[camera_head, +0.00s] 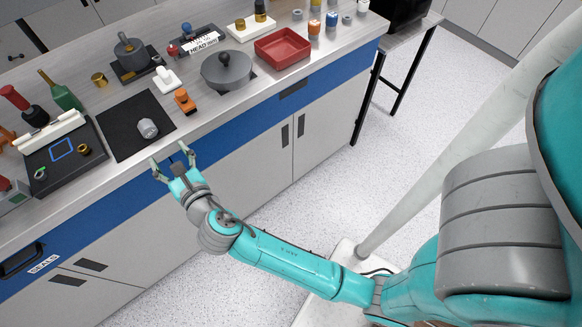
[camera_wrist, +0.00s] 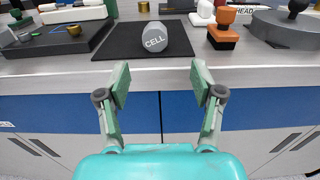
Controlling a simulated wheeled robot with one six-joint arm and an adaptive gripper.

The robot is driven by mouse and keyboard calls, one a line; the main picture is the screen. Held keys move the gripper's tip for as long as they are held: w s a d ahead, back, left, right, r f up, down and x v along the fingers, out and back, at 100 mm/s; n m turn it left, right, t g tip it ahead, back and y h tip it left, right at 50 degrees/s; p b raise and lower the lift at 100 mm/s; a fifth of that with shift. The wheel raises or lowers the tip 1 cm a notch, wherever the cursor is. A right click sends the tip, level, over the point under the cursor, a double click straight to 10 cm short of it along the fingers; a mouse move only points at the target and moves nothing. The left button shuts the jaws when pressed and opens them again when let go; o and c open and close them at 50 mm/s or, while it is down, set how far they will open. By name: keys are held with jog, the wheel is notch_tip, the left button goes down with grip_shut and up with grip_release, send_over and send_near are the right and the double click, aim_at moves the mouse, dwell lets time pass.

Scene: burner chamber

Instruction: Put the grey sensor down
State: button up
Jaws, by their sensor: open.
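A grey cylinder marked CELL (camera_wrist: 155,38), the only grey sensor-like piece I can pick out, lies on its side on a black mat (camera_wrist: 118,46). In the head view the grey cylinder (camera_head: 148,128) rests near the front right part of the black mat (camera_head: 122,117). My gripper (camera_head: 171,158) is open and empty, in front of the counter edge. In the wrist view the fingers of my gripper (camera_wrist: 160,78) stand wide apart, short of the cylinder and not touching it.
An orange-and-black piece (camera_head: 184,101) stands right of the mat, with a grey lidded pot (camera_head: 227,69) beyond it. A dark tray (camera_head: 99,141) with rings lies to the left. A red tray (camera_head: 283,47) is farther right. The mat around the cylinder is bare.

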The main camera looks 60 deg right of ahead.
jog(key=s+f+m+g+y, duration=0.1)
jog(key=s+f+m+y, duration=0.1)
jog(key=s+f+m, duration=0.35)
jog(key=s+f+m+y, duration=0.2)
jog(key=s+m, duration=0.1)
jog(key=s, duration=0.6)
jog(key=s+f+m+g+y, duration=0.1)
jog(key=s+f+m, duration=0.35)
jog(key=s, duration=0.35)
jog(key=s+r+m+y, duration=0.1)
jog(key=s+r+m, duration=0.2)
jog(key=s+m, duration=0.6)
jog(key=shift+s+m, duration=0.4)
jog(key=shift+s, duration=0.55)
jog(key=shift+o, duration=0.4)
jog(key=s+r+m, duration=0.4)
jog(key=s+m, duration=0.4)
jog(key=m, duration=0.1)
jog(key=shift+d+r+m, duration=0.3)
jog(key=shift+d+r, duration=0.1)
jog(key=shift+d, duration=0.05)
